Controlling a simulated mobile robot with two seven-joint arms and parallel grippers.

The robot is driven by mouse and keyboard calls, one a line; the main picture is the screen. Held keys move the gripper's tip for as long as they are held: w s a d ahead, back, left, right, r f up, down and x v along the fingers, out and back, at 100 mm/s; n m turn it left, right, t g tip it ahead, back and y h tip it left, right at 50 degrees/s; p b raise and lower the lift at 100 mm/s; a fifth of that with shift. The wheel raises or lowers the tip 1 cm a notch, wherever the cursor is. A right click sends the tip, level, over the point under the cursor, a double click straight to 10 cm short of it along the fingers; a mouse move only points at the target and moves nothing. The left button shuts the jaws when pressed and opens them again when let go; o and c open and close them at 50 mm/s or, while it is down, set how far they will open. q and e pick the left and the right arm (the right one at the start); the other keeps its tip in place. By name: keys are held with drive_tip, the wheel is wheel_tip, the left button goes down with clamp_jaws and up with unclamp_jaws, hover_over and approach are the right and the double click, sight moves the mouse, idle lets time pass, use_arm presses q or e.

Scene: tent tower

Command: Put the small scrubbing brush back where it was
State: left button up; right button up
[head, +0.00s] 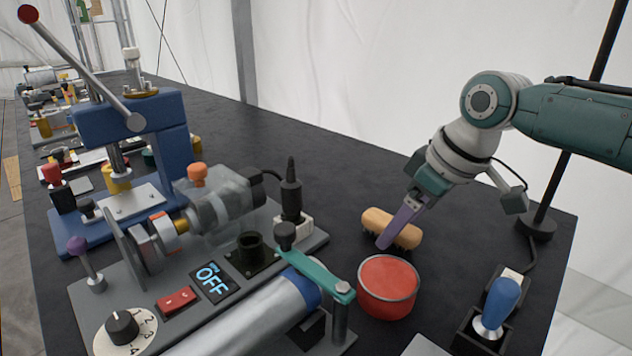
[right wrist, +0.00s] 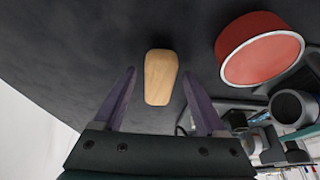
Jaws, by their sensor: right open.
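The small scrubbing brush (head: 405,232) has a tan wooden back and dark bristles underneath. It lies bristles down on the black table, just behind the red bowl. My right gripper (head: 383,244) is above the brush, and its purple finger covers part of it in the head view. In the right wrist view the brush (right wrist: 160,77) shows between and beyond the two open purple fingers (right wrist: 158,100), with gaps on both sides. My left gripper is not in view.
The red bowl (head: 388,288) stands close in front of the brush. A grey machine with an OFF display (head: 211,281) fills the front left, with a blue press (head: 170,150) behind it. A blue-knobbed lever (head: 500,305) and a black pole base (head: 537,226) are at right. The table behind the brush (head: 300,150) is clear.

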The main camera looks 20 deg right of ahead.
drive_tip(key=p+v, duration=0.2)
drive_tip(key=v, duration=0.8)
idle(0.8)
drive_tip(key=shift+c, duration=0.2)
